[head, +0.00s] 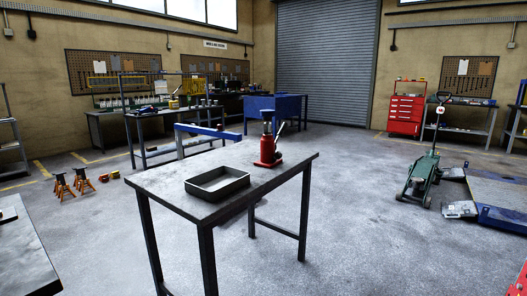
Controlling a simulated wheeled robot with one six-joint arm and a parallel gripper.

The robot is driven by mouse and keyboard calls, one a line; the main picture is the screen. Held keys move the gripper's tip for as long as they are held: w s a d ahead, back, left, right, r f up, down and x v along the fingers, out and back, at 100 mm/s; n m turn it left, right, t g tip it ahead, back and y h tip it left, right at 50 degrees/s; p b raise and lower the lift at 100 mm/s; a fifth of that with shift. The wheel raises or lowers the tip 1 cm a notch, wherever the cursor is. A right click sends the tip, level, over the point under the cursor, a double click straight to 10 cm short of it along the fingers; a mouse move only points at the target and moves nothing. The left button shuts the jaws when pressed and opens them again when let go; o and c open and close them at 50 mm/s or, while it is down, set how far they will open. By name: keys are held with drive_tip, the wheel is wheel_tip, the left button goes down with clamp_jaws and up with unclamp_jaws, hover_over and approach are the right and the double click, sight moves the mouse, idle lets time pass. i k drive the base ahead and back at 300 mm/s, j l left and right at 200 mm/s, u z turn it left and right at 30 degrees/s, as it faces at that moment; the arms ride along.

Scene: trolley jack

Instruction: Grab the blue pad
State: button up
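A red bottle jack (268,149) stands upright near the back edge of the dark metal table (243,199) in the middle of the room. A green trolley jack (421,181) with an upright handle stands on the floor at the right. My gripper is not in view, and nothing in view is held.
An open grey tray (217,185) lies on the table, left of the bottle jack. Orange axle stands (71,184) stand on the floor at left. A red tool cabinet (405,110) stands at back right. The floor between table and trolley jack is clear.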

sight(267, 113)
drive_tip(key=i+j, duration=0.1)
drive_tip(key=i, duration=1.95)
drive_tip(key=l+z, duration=0.05)
drive_tip(key=l, duration=0.05)
